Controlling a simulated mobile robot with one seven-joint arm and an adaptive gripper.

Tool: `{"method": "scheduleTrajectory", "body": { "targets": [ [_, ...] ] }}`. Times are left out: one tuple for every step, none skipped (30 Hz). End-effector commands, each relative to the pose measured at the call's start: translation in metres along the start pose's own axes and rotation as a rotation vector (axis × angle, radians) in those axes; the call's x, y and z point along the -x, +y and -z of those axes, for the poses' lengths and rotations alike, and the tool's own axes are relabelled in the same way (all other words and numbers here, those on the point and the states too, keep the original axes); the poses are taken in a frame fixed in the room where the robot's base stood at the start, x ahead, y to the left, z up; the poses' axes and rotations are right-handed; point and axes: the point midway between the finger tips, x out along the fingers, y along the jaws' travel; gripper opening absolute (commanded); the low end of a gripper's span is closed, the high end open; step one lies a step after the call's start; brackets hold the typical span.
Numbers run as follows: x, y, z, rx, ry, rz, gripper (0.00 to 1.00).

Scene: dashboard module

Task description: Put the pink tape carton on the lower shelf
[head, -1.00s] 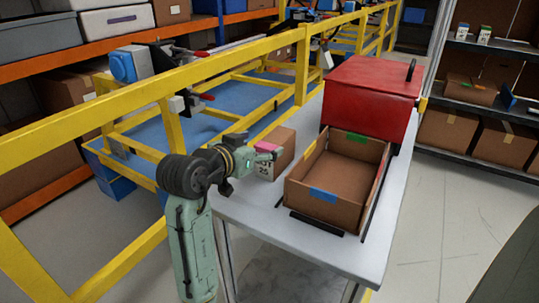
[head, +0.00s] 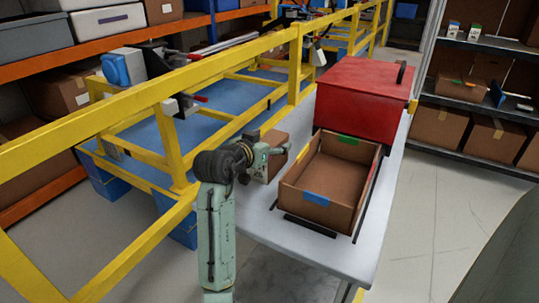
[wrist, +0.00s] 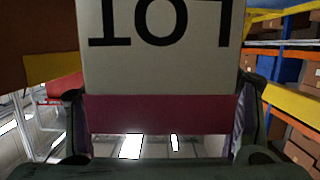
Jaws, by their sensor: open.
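The carton (head: 275,142) stands on the grey table, left of the open brown box, and is partly hidden behind my gripper (head: 267,158) in the head view. In the wrist view the carton (wrist: 160,50) fills the upper middle, with dark "LOT" lettering upside down and a pink tape band (wrist: 160,112) below it. My gripper (wrist: 162,125) is open, with one finger on each side of the taped part. Whether the fingers touch it I cannot tell. The dark shelf rack (head: 480,101) stands at the right, its boards holding cartons and small items.
The open brown box (head: 325,185) with blue and green tape lies right of the carton. A red case (head: 360,95) stands behind it. A yellow rail (head: 130,110) runs along the left. The floor (head: 450,230) between table and rack is clear.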

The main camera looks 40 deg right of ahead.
Motion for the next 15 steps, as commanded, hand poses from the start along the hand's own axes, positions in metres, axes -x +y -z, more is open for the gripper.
{"method": "scheduleTrajectory", "body": {
  "targets": [
    [0.0001, 0.0, -0.0001, 0.0, 0.0, 0.0, 0.73],
    [0.0001, 0.0, -0.0001, 0.0, 0.0, 0.0, 0.73],
    [0.0002, 0.0001, -0.0001, 0.0, 0.0, 0.0, 0.7],
    [0.0002, 0.0, -0.0001, 0.0, 0.0, 0.0, 0.68],
    [0.0002, 0.0001, -0.0001, 0.0, 0.0, 0.0, 0.66],
    [0.0003, 0.0, -0.0001, 0.0, 0.0, 0.0, 0.63],
    [0.0003, 0.0, -0.0001, 0.0, 0.0, 0.0, 0.61],
    [0.0003, 0.0, -0.0001, 0.0, 0.0, 0.0, 0.59],
    [0.0003, 0.0, -0.0001, 0.0, 0.0, 0.0, 0.57],
    [0.0004, 0.0, -0.0001, 0.0, 0.0, 0.0, 0.55],
    [0.0004, 0.0, -0.0001, 0.0, 0.0, 0.0, 0.53],
    [0.0004, 0.0, -0.0001, 0.0, 0.0, 0.0, 0.5],
    [0.0004, 0.0001, -0.0001, 0.0, 0.0, 0.0, 0.48],
    [0.0004, 0.0001, -0.0001, 0.0, 0.0, 0.0, 0.46],
    [0.0004, 0.0001, -0.0001, 0.0, 0.0, 0.0, 0.43]
  ]
}}
